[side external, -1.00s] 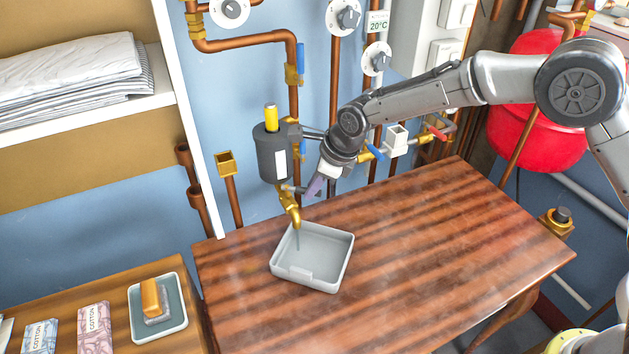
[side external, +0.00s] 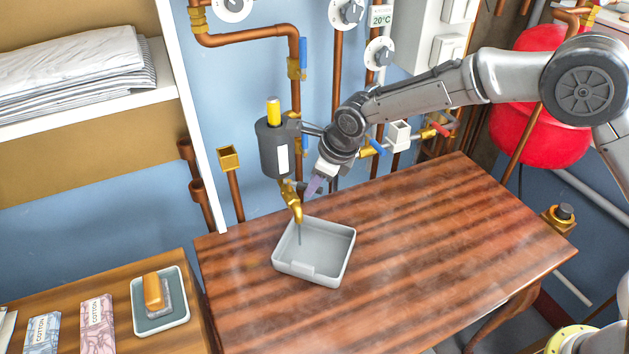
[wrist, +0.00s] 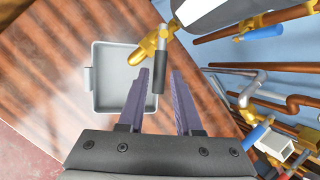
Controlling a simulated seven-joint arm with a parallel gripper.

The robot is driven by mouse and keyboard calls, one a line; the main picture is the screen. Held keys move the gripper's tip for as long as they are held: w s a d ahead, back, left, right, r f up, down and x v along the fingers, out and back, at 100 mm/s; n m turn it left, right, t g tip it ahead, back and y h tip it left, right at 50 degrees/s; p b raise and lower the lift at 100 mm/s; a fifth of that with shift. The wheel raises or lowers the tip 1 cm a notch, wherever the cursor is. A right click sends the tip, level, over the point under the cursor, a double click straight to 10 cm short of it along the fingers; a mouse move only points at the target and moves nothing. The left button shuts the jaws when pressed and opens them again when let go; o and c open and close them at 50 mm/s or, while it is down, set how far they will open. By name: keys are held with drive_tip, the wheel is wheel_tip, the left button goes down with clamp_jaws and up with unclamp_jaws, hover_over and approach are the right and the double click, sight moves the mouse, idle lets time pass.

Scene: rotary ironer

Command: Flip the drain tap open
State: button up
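The drain tap (side external: 290,195) is a brass spout under a dark grey cylinder (side external: 275,150) with a yellow top. A thin grey streak hangs below its mouth, over a pale grey square tray (side external: 314,250). In the wrist view, the brass tap (wrist: 148,45) carries a lever (wrist: 159,78) with a dark grip. My gripper (side external: 312,187) is just right of the tap. In the wrist view, its two purple fingers (wrist: 162,78) are apart. The lever lies between them, closer to the left finger; contact cannot be told.
The tray stands on a wooden table (side external: 430,240), whose right side is clear. Copper pipes (side external: 336,85) and valves with blue handles (side external: 379,146) line the wall behind my arm. A soap dish (side external: 160,322) stands on the lower left surface.

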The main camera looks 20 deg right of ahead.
drive_tip(key=v, duration=1.3)
drive_tip(key=shift+s+r, duration=0.15)
drive_tip(key=shift+r, duration=0.2)
